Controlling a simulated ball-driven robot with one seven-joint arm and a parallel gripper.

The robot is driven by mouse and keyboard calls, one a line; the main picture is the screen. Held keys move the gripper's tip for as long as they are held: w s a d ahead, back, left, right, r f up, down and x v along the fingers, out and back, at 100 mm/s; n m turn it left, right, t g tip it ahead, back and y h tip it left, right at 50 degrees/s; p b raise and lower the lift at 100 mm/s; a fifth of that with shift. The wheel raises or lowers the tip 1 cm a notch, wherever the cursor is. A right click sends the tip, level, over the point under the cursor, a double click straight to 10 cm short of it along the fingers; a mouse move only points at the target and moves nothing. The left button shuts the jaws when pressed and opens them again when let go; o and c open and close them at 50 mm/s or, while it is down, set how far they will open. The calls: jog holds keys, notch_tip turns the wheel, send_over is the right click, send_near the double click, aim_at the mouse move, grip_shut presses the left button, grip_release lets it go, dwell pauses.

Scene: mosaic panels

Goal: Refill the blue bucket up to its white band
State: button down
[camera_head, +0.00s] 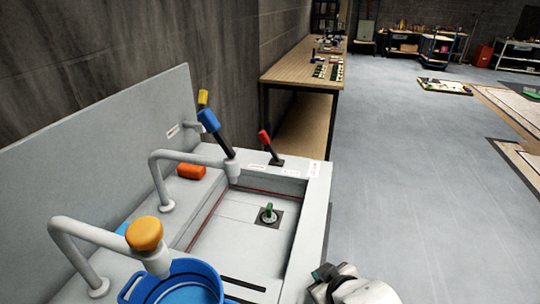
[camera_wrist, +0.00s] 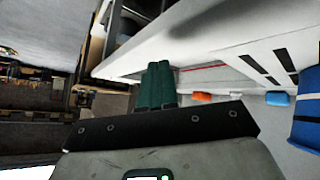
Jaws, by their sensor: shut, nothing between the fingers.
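The blue bucket (camera_head: 206,268) stands at the near end of the grey sink unit, under a bent spout with a yellow-orange knob (camera_head: 144,234). The picture's lower edge cuts the bucket off. A blue-handled lever (camera_head: 209,121) tilts above the second spout.
A red-handled lever (camera_head: 264,138) stands on the sink's far ledge. A green knob (camera_head: 268,213) sits on the basin floor. An orange block (camera_head: 191,171) lies by the back panel. A wooden workbench (camera_head: 302,69) stands beyond.

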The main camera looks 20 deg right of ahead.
jog(key=s+d+f+m+g, duration=0.1)
jog(key=s+f+g, duration=0.3)
jog(key=s, duration=0.7)
jog(key=s+d+f+m+g, duration=0.1)
jog(key=s+f+g, duration=0.3)
jog(key=s, duration=0.7)
notch_tip(320, 180, down, 3)
jog(key=shift+s+d+r+m+y, duration=0.1)
jog(key=shift+s+d+m+y, duration=0.2)
jog(key=shift+m+y, duration=0.15)
